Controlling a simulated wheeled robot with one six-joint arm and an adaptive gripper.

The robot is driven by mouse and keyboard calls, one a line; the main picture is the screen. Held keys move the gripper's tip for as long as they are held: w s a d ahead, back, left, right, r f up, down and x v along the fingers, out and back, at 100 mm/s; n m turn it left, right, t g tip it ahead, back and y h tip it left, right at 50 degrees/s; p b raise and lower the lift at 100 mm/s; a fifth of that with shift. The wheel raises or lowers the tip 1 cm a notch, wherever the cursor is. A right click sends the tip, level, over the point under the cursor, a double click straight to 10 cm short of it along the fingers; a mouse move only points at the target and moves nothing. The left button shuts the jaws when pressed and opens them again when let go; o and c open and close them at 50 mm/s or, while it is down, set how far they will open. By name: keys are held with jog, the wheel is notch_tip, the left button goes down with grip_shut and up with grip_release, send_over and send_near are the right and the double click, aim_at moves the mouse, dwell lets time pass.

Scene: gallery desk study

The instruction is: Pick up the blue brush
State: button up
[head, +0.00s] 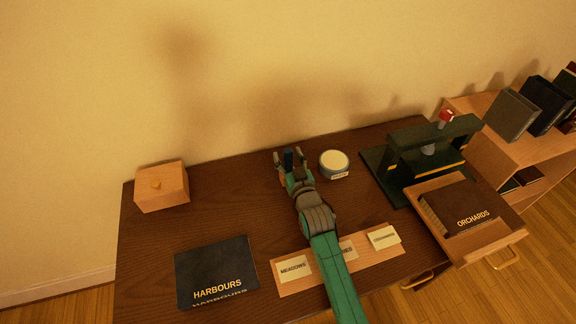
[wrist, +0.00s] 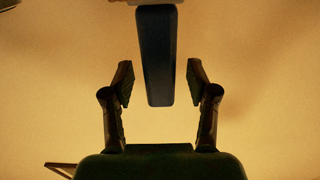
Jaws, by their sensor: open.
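The blue brush (wrist: 156,60) shows in the wrist view as a dark blue upright bar with a pale part at the top edge of the picture. It lies between the two fingers of my gripper (wrist: 158,92), with a gap on each side. My gripper is open. In the head view my gripper (head: 290,158) is at the back middle of the desk, and the dark blue brush (head: 288,158) shows between its fingers. The brush's lower part is hidden by my gripper there.
A round pale-topped tin (head: 334,162) stands close to the right of my gripper. A wooden box (head: 161,187), a HARBOURS book (head: 216,270) and a card board (head: 383,262) are also on the desk (head: 235,205).

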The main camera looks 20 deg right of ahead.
jog(key=shift+w, duration=0.15)
grip_shut()
jog(key=shift+r, duration=0.1)
notch_tip(320, 180, up, 10)
jog(key=shift+f, duration=0.1)
dwell(0.5)
